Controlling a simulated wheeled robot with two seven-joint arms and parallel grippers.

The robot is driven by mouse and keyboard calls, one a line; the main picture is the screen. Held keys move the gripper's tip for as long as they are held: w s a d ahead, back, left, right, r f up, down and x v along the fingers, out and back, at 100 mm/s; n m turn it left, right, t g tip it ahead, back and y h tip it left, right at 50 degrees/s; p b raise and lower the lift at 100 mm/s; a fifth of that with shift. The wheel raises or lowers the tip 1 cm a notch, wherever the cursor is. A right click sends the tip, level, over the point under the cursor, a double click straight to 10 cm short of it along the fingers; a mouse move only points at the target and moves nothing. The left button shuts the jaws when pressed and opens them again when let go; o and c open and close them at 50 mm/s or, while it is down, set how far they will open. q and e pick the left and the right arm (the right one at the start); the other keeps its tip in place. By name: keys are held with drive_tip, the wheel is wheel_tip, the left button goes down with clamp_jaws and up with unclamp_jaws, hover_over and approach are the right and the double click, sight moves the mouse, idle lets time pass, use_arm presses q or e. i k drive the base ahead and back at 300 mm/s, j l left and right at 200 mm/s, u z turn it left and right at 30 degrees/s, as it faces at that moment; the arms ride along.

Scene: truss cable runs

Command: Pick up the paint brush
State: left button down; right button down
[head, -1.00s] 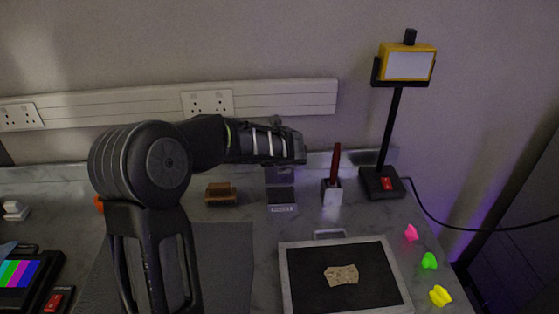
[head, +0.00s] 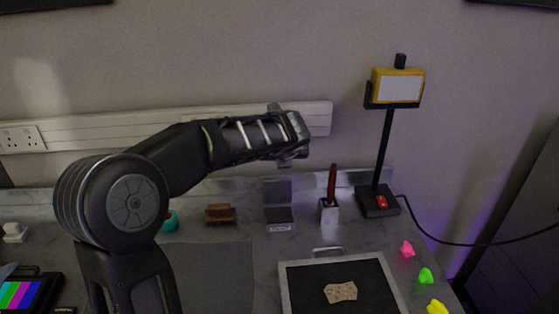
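The paint brush, with a red handle (head: 332,182), stands upright in a small pale block-shaped holder (head: 329,211) at the back of the table. Its lower end is hidden inside the holder. My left gripper (head: 296,138) is in the air at the end of the arm from the left, up and to the left of the brush and apart from it. Its fingers are dark and seen at an angle, so I cannot tell whether they are open or shut. No held object shows. My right gripper is not in view.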

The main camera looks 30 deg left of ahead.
sight(333, 176)
drive_tip(key=k+l, duration=0.8)
drive_tip(key=l, duration=0.1)
